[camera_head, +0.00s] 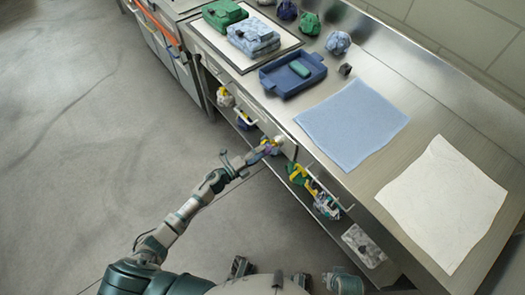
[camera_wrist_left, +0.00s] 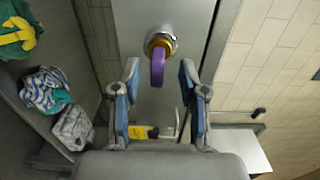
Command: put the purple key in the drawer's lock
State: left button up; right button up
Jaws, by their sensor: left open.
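The purple key (camera_wrist_left: 157,70) sticks out of the round brass lock (camera_wrist_left: 160,42) on the grey metal drawer front (camera_wrist_left: 190,22) in the left wrist view. Its purple part hangs down from the ring; how deep its far end sits is hidden. My left gripper (camera_wrist_left: 160,78) is open, with one finger on each side of the key and a visible gap to both. In the head view my left gripper (camera_head: 241,160) is at the counter's drawer side, close to a small purple and yellow patch (camera_head: 268,147).
A blue tray (camera_head: 280,88) with a green item, a blue cloth (camera_head: 352,122) and a white cloth (camera_head: 440,205) lie on the steel counter. Floor to the left is clear.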

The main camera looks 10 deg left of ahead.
pick_arm(q)
jog(key=v, duration=1)
jog(key=shift+s+a, duration=0.2)
jog(key=s+a+f+n+g+y+p, duration=0.25)
jog(key=s+f+n+y, duration=0.2)
jog(key=f+n, duration=0.4)
jog(key=s+a+f+n+g+y+p, duration=0.1)
jog(key=s+a+f+n+y, duration=0.25)
jog(key=f+n+y, duration=0.45)
jog(key=s+d+f+n+g, duration=0.2)
jog(key=s+f+g, duration=0.1)
jog(key=s, duration=0.5)
jog(key=s+d+f+n+g+h+p, duration=0.1)
jog(key=s+d+f+n+g, duration=0.1)
jog(key=s+f, duration=0.4)
jog(key=s+d+f+n+g+p, duration=0.1)
jog(key=s+d+f+n+g, duration=0.1)
jog(key=s, duration=0.8)
notch_tip(320, 180, down, 2)
jog(key=shift+f+n+g+h, duration=0.15)
jog(key=shift+n+g+h, duration=0.25)
jog(key=shift+g, duration=0.65)
pick_arm(e)
jog(key=s+f, duration=0.4)
jog(key=f, duration=1.2)
jog(key=shift+s+d+g, duration=0.2)
jog(key=shift+g, duration=0.1)
